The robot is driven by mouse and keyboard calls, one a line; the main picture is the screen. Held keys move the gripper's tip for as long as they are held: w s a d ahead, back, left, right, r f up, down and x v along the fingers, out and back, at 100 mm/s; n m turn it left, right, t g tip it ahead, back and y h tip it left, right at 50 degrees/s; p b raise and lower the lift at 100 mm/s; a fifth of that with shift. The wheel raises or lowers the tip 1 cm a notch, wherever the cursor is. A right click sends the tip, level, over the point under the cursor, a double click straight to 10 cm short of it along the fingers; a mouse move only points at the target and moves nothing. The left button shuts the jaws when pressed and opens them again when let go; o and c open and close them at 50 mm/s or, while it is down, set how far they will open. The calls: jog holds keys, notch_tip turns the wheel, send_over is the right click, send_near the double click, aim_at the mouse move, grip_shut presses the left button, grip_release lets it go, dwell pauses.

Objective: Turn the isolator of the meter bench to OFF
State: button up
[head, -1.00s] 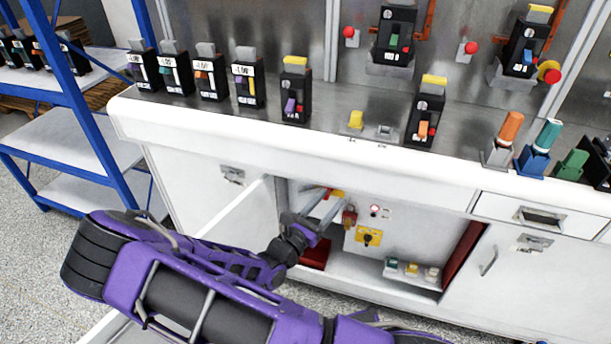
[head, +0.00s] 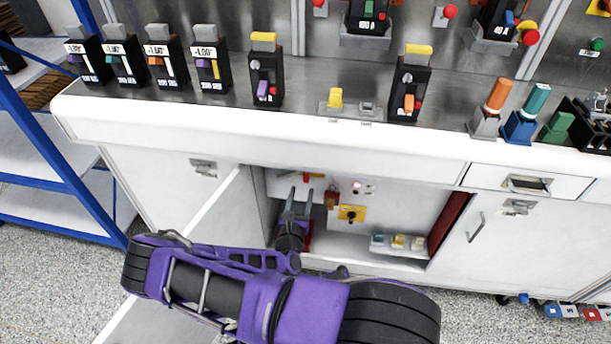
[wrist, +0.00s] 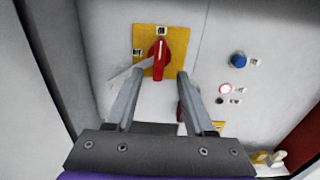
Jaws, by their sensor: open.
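The isolator is a red rotary handle (wrist: 158,62) on a yellow plate (wrist: 178,40) on the back wall inside the open cabinet of the bench. Its grip stands upright, pointing to the label above the plate's centre; a second label sits at the left. The labels are too small to read. In the head view only a bit of the red handle (head: 307,177) shows past my fingers. My gripper (wrist: 160,80) is open, its two fingers pointing at the plate, one on each side of the handle's lower part. Whether they touch it, I cannot tell.
Right of the isolator are a blue button (wrist: 238,60), a lit lamp (wrist: 225,89), a red padlock (head: 332,197) and a yellow plate with a black knob (head: 352,214). Small coloured blocks (head: 398,242) stand on the cabinet floor. The open door (head: 205,235) is at the left.

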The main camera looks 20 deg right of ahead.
jog(key=b+x, duration=0.1)
jog(key=x, duration=0.7)
jog(key=shift+w+d, duration=0.2)
jog(key=shift+w, duration=0.05)
grip_shut()
